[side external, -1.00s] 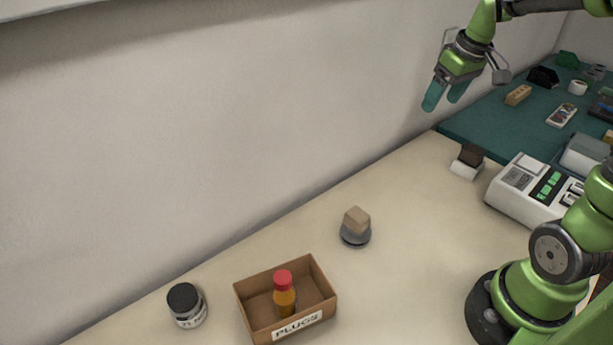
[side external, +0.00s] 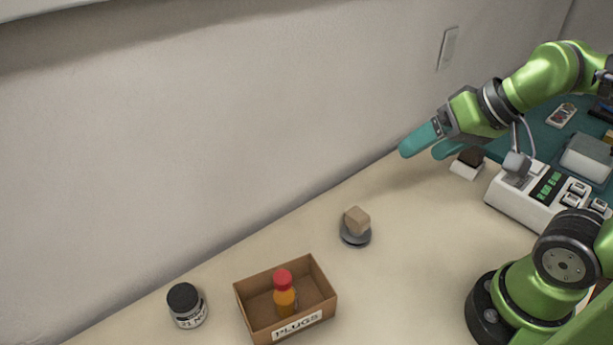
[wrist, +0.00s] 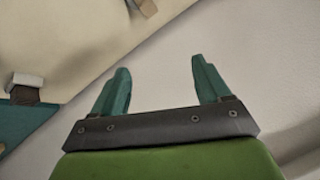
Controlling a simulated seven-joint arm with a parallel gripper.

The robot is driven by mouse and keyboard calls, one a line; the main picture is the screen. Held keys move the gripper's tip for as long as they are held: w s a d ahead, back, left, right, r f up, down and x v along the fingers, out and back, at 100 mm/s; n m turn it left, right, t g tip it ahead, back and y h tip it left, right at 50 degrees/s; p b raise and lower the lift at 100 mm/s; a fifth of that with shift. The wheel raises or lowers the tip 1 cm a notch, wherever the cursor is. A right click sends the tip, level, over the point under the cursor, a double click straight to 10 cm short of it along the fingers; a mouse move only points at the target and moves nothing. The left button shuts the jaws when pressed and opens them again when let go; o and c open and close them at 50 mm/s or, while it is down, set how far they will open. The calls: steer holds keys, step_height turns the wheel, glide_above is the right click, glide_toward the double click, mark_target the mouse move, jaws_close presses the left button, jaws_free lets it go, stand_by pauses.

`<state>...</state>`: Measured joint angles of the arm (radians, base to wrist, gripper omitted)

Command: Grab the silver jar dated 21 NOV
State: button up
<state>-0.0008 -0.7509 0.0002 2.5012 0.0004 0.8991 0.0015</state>
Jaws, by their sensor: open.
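The silver jar (side external: 190,318) with a black lid stands upright on the table at the lower left of the side external view. Its label is partly readable as "21 N"; the rest is turned out of sight. My gripper (side external: 424,146) has teal fingers, is open and empty, and hangs above the far part of the table near the wall, well to the right of the jar and higher up. In the wrist view my gripper (wrist: 158,85) shows its two fingers apart with nothing between them. The jar does not show in the wrist view.
A cardboard box (side external: 255,323) labelled PLUGS, holding an orange bottle (side external: 285,300) with a red cap, stands just right of the jar. A grey dish (side external: 355,237) with a tan block (side external: 357,219) sits farther back. A white device (side external: 525,208) stands at right.

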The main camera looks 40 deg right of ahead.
stand_by(0.4)
steer(key=o, duration=0.3)
steer(key=shift+a, duration=0.1)
